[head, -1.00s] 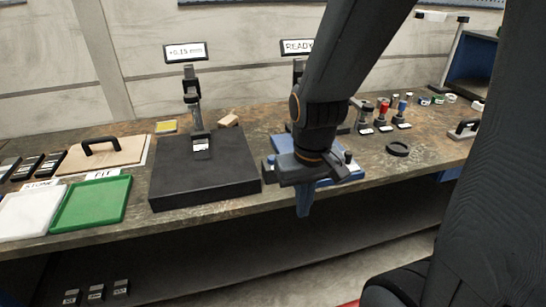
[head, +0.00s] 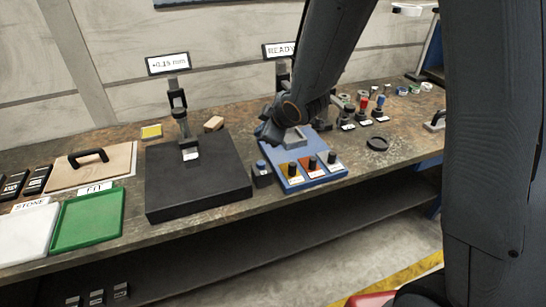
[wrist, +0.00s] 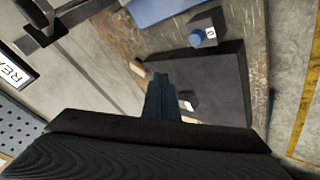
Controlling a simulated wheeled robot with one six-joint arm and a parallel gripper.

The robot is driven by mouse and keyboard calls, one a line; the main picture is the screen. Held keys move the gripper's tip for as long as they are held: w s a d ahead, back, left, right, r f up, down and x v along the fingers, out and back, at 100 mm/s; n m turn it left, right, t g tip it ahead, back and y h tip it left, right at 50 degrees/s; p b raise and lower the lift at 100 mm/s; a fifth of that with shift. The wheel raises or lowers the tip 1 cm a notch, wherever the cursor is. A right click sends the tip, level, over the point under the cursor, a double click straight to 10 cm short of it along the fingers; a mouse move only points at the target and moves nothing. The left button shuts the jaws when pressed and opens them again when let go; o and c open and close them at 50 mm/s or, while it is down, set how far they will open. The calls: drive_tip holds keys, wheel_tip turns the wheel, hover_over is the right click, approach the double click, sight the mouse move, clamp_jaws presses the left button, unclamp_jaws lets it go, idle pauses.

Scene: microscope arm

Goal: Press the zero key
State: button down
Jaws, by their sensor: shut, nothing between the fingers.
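The zero key is a small dark box with a blue round button (head: 261,164). It stands on the bench between the black granite block (head: 197,201) and the blue tray (head: 310,184). In the wrist view the blue button (wrist: 197,38) and a white label with a 0 (wrist: 211,33) show at the top. My gripper (wrist: 160,80) is shut and empty, with its fingers pointing up in that picture. They appear in front of the granite block, below and left of the button, apart from it. In the head view my wrist hides most of the fingers.
A gauge stand (head: 181,112) rises from the granite block under a +0.15 mm display (head: 168,63). The blue tray holds three dark knobs on coloured patches. A green tray (head: 88,219) lies left. A black ring (head: 377,143) lies right, with bare bench around it.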

sight(263, 165)
drive_tip(key=shift+w+f, duration=0.1)
drive_tip(key=shift+w, duration=0.05)
wheel_tip(263, 165, down, 9)
drive_tip(key=b, duration=0.8)
drive_tip(key=shift+r, duration=0.2)
idle(1.9)
drive_tip(key=shift+f+b, duration=0.45)
drive_tip(key=shift+f+b, duration=0.45)
drive_tip(key=shift+f, duration=0.05)
idle(0.6)
drive_tip(key=shift+r, duration=0.15)
drive_tip(key=shift+r+p, duration=0.8)
drive_tip(key=shift+p, duration=0.1)
drive_tip(key=shift+r, duration=0.15)
